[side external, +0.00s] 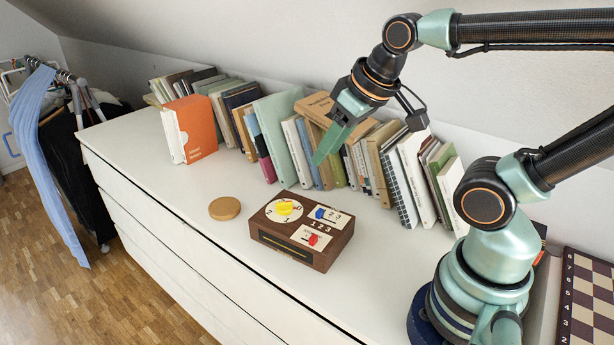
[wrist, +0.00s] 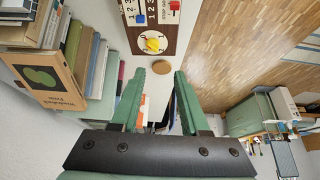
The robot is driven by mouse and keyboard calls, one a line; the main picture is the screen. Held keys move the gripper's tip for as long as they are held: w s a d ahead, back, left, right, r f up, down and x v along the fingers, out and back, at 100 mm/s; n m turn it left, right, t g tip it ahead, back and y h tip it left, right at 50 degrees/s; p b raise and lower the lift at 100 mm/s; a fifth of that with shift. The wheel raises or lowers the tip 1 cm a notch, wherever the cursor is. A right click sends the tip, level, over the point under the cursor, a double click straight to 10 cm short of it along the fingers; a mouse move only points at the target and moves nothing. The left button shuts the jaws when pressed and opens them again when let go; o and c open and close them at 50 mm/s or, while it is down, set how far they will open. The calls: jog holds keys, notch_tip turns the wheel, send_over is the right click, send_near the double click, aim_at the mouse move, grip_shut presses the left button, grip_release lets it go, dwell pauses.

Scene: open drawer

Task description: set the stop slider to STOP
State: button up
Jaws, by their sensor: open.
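A dark wooden control box (side external: 286,254) sits on the white dresser top. Its top carries a yellow knob (side external: 284,207) on a round white dial, a blue slider handle (side external: 320,213) and a red slider handle (side external: 312,239) on white plates. In the wrist view the yellow knob (wrist: 153,44), blue handle (wrist: 140,19) and red handle (wrist: 174,5) show at the top, partly cropped.
A round wooden disc (side external: 224,208) lies left of the box. A long row of books (side external: 290,147) lines the wall behind. A chessboard (side external: 588,300) lies at right, beyond my base. The dresser top (side external: 140,150) is clear at left, with its front edge near the box.

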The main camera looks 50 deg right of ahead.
jog(key=m+g, duration=0.6)
jog(key=m, duration=1.1)
send_near(313, 237)
notch_tip(313, 237, down, 8)
jog(key=shift+s+f, duration=0.15)
jog(key=shift+f, duration=0.1)
grip_shut()
dwell(0.7)
